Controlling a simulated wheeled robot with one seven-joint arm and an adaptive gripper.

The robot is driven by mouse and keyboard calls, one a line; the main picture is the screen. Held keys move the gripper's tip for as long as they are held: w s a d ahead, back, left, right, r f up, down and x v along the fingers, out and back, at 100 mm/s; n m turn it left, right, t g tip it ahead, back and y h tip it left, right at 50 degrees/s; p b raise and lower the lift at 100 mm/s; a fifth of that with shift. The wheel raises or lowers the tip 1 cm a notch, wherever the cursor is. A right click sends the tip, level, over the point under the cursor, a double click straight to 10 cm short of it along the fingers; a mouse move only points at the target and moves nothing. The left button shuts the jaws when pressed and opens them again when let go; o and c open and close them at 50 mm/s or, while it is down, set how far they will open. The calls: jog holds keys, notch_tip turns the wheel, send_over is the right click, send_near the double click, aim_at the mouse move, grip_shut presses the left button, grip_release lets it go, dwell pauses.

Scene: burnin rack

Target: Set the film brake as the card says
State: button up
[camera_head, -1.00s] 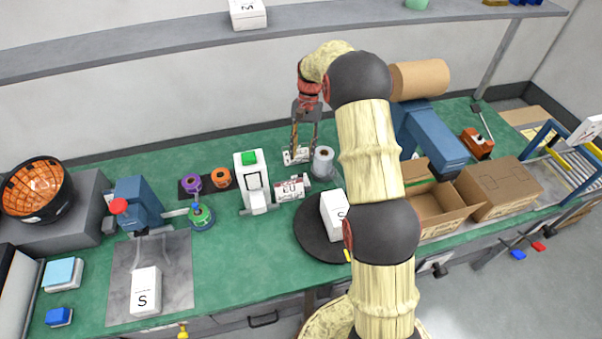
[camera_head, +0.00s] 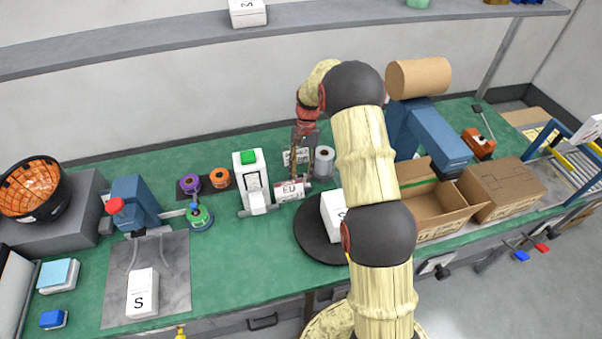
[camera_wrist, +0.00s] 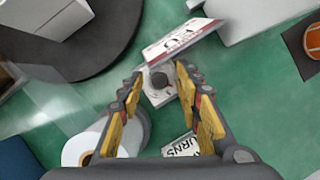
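My gripper (camera_wrist: 158,78) is open above the bench, with its yellow-padded fingers apart. In the wrist view a dark round knob (camera_wrist: 158,80) on a small pale base shows between the fingertips; I cannot tell whether they touch it. A white card marked EU (camera_wrist: 180,42) stands tilted just beyond it. In the head view the EU card (camera_head: 290,190) is just in front of my gripper (camera_head: 294,176). The film roll (camera_head: 323,160) stands right of the gripper; it shows lower left in the wrist view (camera_wrist: 82,150). A card reading partly "URNS" (camera_wrist: 183,146) lies below the fingers.
A white device with a green top (camera_head: 250,175) stands left of the EU card. Purple (camera_head: 190,182) and orange (camera_head: 221,177) rolls lie further left. An open carton (camera_head: 430,212) is at right.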

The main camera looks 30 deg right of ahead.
jog(key=shift+c, duration=0.8)
jog(key=c, duration=0.7)
grip_shut()
jog(key=shift+s+r+m+t+y+p, duration=0.1)
jog(key=shift+r+m+t+y+p, duration=0.2)
jog(key=shift+m+p, duration=0.7)
jog(key=shift+f+m+p, duration=0.25)
jog(key=shift+m+p, duration=0.1)
jog(key=shift+m, duration=0.05)
jog(key=o, duration=0.8)
grip_release()
jog(key=shift+o, duration=0.3)
